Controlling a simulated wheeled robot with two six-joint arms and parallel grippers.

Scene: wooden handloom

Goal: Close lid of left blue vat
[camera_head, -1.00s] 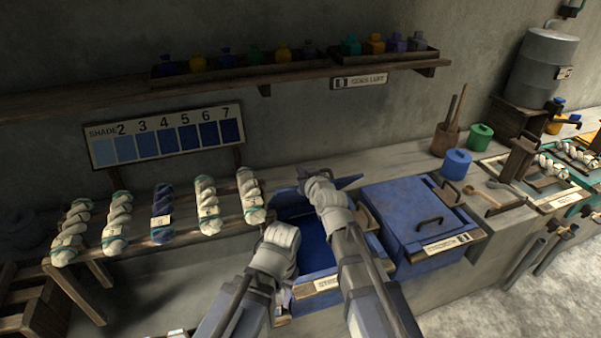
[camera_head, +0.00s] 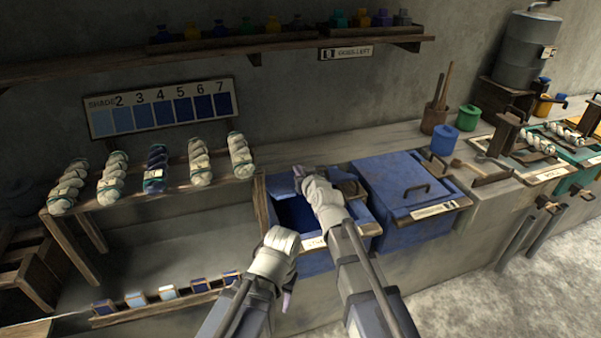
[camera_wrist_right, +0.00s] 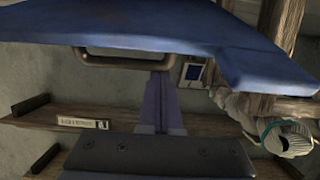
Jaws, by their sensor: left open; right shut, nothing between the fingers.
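The left blue vat (camera_head: 262,205) stands at the counter's front, its dark inside partly showing. Its blue lid (camera_head: 281,184) is raised at the back, partly hidden by my right arm. In the right wrist view the lid (camera_wrist_right: 150,25) fills the top, with its dark handle (camera_wrist_right: 130,60) below the panel. My right gripper (camera_head: 298,172) is shut and empty, close to the lid; its fingers (camera_wrist_right: 160,100) point at the handle side. I cannot tell whether they touch. My left gripper (camera_head: 287,298) is open and empty, low in front of the vat.
A second blue vat (camera_head: 410,190) with its lid shut stands directly right. Yarn skeins (camera_head: 155,168) lie on a rack to the left, with small sample blocks (camera_head: 168,292) below. A blue pot (camera_head: 443,140) stands on the counter, and a shelf (camera_head: 220,48) runs above.

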